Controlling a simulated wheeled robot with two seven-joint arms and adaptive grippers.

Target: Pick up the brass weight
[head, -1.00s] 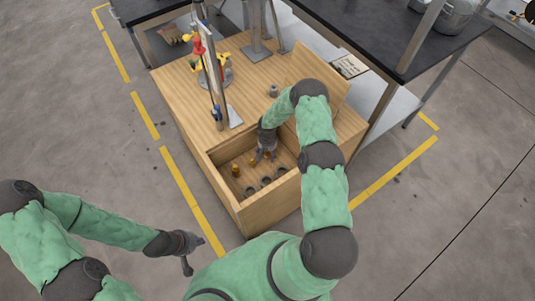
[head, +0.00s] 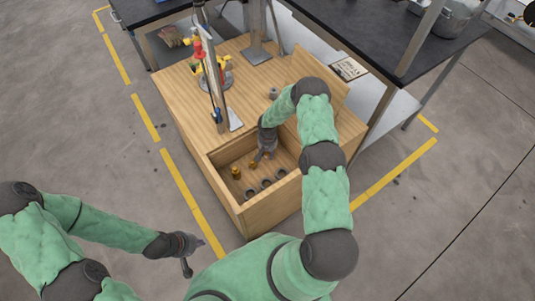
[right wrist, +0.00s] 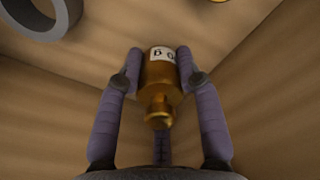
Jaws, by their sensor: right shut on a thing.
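The brass weight (right wrist: 159,82) stands out in the right wrist view as a gold bottle-like cylinder with a knobbed end and a white label with dark letters. My right gripper (right wrist: 159,70) is shut on it, with fingers pressed on both sides. In the head view my right gripper (head: 264,154) reaches down into the open wooden box compartment (head: 222,153), and its fingers mostly hide the held weight. Two other brass pieces (head: 236,172) (head: 252,164) are in the compartment. My left gripper (head: 188,250) is away from the box at lower left; its fingers are too unclear to judge.
Several dark grey rings (head: 266,183) sit along the compartment's near side; one ring (right wrist: 40,15) shows in the wrist view. A colourful tower (head: 209,75) and upright posts stand on the wooden top. A raised wooden lid (head: 318,72) is behind my right arm.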

